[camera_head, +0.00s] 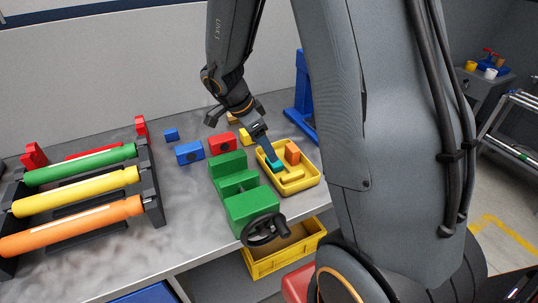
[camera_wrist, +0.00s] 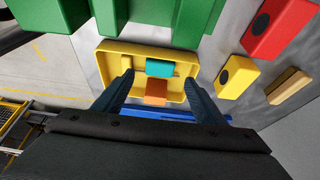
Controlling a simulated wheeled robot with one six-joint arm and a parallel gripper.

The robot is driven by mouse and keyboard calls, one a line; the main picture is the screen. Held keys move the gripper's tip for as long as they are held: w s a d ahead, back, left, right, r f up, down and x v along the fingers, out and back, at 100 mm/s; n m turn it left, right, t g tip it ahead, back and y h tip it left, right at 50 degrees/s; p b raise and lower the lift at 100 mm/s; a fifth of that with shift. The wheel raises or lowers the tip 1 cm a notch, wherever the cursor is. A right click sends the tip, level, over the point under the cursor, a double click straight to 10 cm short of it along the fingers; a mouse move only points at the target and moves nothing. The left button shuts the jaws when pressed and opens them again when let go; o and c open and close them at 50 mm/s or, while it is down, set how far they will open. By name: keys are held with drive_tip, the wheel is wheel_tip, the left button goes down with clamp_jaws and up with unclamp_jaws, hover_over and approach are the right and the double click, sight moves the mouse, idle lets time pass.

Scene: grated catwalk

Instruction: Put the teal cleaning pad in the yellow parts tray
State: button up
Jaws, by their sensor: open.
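The teal cleaning pad (camera_wrist: 160,68) lies inside the yellow parts tray (camera_wrist: 112,47) in the wrist view, near the tray's middle. In the head view the pad (camera_head: 274,166) shows partly behind my gripper's fingers, in the tray (camera_head: 297,187). An orange block (camera_wrist: 156,92) sits beside the pad in the same tray. It also shows in the head view (camera_head: 292,152). My gripper (camera_wrist: 163,84) is open above the tray, with its fingers apart on either side of the pad and block. I see nothing held between them.
A green vise (camera_head: 250,205) with a dark handwheel stands left of the tray. Blue (camera_head: 189,152), red (camera_head: 222,143) and yellow (camera_head: 247,136) blocks lie behind it. A rack of coloured rollers (camera_head: 85,186) fills the left. A yellow bin (camera_head: 283,250) sits below the bench edge.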

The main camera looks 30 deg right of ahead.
drive_tip(key=w+a+r+n+t+y, duration=0.1)
drive_tip(key=w+a+r+n+t, duration=0.2)
drive_tip(key=w+r+n+t, duration=0.6)
drive_tip(key=s+a+f+n+g+y, duration=0.1)
drive_tip(key=s+a+n+g, duration=0.1)
drive_tip(key=s, duration=0.3)
drive_tip(key=s+a+f+n+g+y, duration=0.2)
drive_tip(key=s+n, duration=0.1)
drive_tip(key=s, duration=0.3)
drive_tip(key=s+a+f+n+g+y, duration=0.1)
drive_tip(key=s+a+f+n, duration=0.1)
drive_tip(key=s, duration=0.3)
drive_tip(key=shift+s+a+g+b, duration=0.3)
drive_tip(key=shift+s+a+g, duration=0.1)
drive_tip(key=shift+a, duration=0.2)
drive_tip(key=s, duration=0.1)
drive_tip(key=s+d+n+g, duration=0.1)
drive_tip(key=s, duration=0.1)
drive_tip(key=s+d+f+n, duration=0.1)
drive_tip(key=s, duration=0.1)
drive_tip(key=shift+s+d+g+h, duration=0.2)
drive_tip(key=shift+g+h, duration=0.1)
drive_tip(key=shift+g, duration=0.1)
